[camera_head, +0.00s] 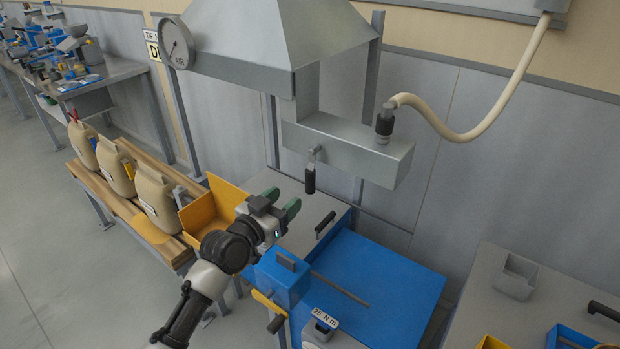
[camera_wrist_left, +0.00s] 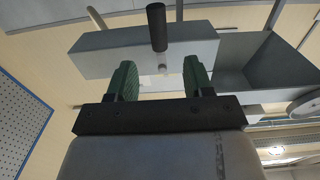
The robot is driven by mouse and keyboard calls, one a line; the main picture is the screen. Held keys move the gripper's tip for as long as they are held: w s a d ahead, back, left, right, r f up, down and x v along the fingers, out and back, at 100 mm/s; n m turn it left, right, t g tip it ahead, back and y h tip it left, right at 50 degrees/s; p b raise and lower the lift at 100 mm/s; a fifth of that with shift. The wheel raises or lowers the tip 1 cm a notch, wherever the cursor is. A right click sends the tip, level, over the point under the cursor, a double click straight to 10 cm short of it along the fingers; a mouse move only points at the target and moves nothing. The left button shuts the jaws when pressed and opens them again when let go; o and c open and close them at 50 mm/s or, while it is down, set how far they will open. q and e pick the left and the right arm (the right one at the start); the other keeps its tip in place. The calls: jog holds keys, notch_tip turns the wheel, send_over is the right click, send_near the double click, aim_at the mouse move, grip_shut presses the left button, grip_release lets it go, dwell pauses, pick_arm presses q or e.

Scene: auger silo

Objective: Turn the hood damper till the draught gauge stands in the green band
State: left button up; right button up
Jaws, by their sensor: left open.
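The draught gauge (camera_head: 176,43) is a round white dial marked AIR on the left corner of the grey hood (camera_head: 270,40). I cannot make out a green band at this size. The damper handle (camera_head: 310,179) has a black grip and hangs from the grey duct box (camera_head: 345,150) below the hood. In the left wrist view the black grip (camera_wrist_left: 156,27) stands above and between the fingers. My left gripper (camera_head: 281,204) is open and empty, with green fingertips. It is below and left of the handle, apart from it. My right gripper is not in view.
A hose (camera_head: 505,95) joins the duct box top. Below are a blue machine (camera_head: 375,285) and an orange tray (camera_head: 212,212). Several sacks (camera_head: 157,198) stand on a wooden bench at left. A grey table (camera_head: 545,300) is at right.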

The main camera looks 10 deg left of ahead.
aim_at(307, 182)
pick_arm(q)
jog(key=p+x, duration=0.1)
jog(key=x, duration=0.9)
jog(key=shift+d, duration=0.1)
jog(key=shift+s, duration=0.1)
grip_shut()
